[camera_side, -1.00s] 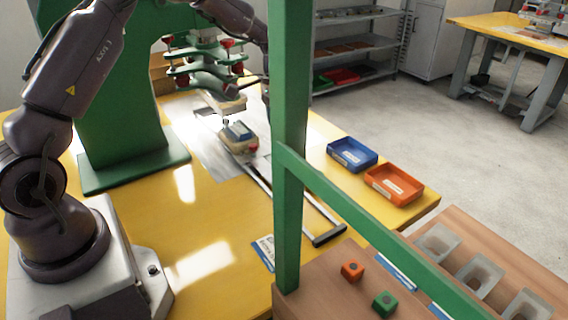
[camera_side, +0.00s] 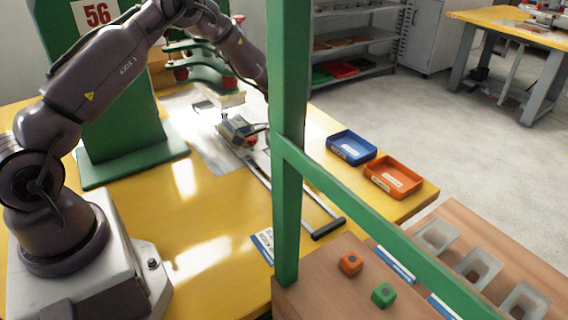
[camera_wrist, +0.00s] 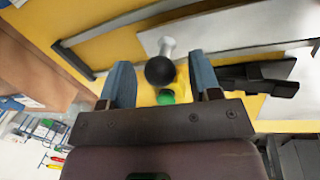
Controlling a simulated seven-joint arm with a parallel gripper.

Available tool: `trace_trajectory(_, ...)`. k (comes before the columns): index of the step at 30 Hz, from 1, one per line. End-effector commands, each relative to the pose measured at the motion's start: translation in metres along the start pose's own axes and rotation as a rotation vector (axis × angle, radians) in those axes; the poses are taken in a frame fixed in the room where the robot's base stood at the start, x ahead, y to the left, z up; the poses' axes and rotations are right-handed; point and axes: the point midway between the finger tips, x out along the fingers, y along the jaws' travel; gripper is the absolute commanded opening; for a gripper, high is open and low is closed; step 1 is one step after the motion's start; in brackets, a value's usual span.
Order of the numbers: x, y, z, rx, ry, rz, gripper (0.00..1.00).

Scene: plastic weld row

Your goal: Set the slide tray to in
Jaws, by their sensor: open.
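The slide's two rails run forward from under the green press to a dark crossbar handle (camera_side: 328,229) at the near end in the side view. A small grey and beige block (camera_side: 236,130) with a red knob sits at their far end, below the press. In the wrist view the dark crossbar (camera_wrist: 75,60) and a rail show at upper left. My gripper (camera_wrist: 162,82) is open, its two blue-grey fingers apart. A black ball knob (camera_wrist: 160,71) on a silver stem shows between them; I cannot tell whether they touch it. The green post hides my gripper in the side view.
The green post (camera_side: 285,190) and its crossbar stand in front. A blue bin (camera_side: 351,148) and an orange bin (camera_side: 393,177) are on the yellow table's right. Orange (camera_side: 350,263) and green (camera_side: 383,295) cubes lie on the wooden bench.

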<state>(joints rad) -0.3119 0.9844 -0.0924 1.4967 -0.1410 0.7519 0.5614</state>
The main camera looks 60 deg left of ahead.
Motion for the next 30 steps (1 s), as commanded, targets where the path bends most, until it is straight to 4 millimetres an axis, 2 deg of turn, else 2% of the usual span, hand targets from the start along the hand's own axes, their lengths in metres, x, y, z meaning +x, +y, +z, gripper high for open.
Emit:
trace_trajectory(2, 0.0, 0.0, 0.0, 0.0, 0.0, 0.0, 0.57)
trace_trajectory(9, 0.0, 0.0, 0.0, -0.001, 0.0, 0.0, 0.02)
trace_trajectory(10, 0.0, 0.0, 0.0, -0.001, 0.0, 0.0, 0.0)
trace_trajectory(14, -0.001, -0.003, 0.001, -0.002, 0.0, 0.0, 0.0)
trace_trajectory(17, -0.004, -0.018, 0.003, -0.006, 0.001, -0.001, 0.0)
trace_trajectory(24, -0.016, -0.084, 0.016, -0.008, 0.003, -0.003, 0.0)
trace_trajectory(27, -0.021, -0.105, 0.02, -0.006, 0.004, -0.002, 0.0)
trace_trajectory(30, -0.023, -0.119, 0.024, -0.003, 0.002, -0.002, 0.0)
